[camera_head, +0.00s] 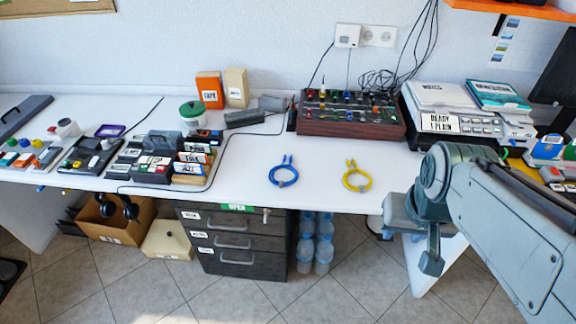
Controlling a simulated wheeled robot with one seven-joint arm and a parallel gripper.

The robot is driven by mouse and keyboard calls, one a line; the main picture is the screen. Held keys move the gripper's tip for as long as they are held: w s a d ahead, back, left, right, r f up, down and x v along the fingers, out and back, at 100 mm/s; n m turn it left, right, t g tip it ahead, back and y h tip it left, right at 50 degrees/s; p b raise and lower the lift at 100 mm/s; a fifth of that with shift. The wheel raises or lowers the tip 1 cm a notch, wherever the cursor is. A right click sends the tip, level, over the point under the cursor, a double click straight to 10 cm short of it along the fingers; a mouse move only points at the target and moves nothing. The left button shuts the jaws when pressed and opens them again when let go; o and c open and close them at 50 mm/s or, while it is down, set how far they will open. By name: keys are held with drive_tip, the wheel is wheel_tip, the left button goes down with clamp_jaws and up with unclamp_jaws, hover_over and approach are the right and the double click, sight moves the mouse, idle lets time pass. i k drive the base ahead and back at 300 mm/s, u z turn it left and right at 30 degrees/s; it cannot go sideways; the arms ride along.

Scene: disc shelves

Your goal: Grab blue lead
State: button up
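A blue lead (287,183) lies coiled on the white table, near its front edge and left of a yellow lead (359,188). The blue lead's plug ends point toward the back. My gripper (431,264) hangs at the right, in front of the table's front edge. It is well to the right of both leads and apart from them. Its fingers show too poorly to tell how far apart they are.
A mixer-like panel with knobs (350,126) stands behind the leads, with black cables rising from it. Boxes and card racks (170,160) crowd the left. A printer-like machine (455,125) stands at the right. The table around the leads is clear. Drawers (232,241) stand below.

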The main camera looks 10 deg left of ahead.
sight(281, 182)
drive_tip(key=u, duration=0.9)
drive_tip(key=i, duration=1.1)
drive_tip(key=z, duration=0.2)
drive_tip(key=k, duration=0.35)
drive_tip(key=z, duration=0.75)
drive_tip(key=i, duration=0.2)
drive_tip(key=u, duration=0.2)
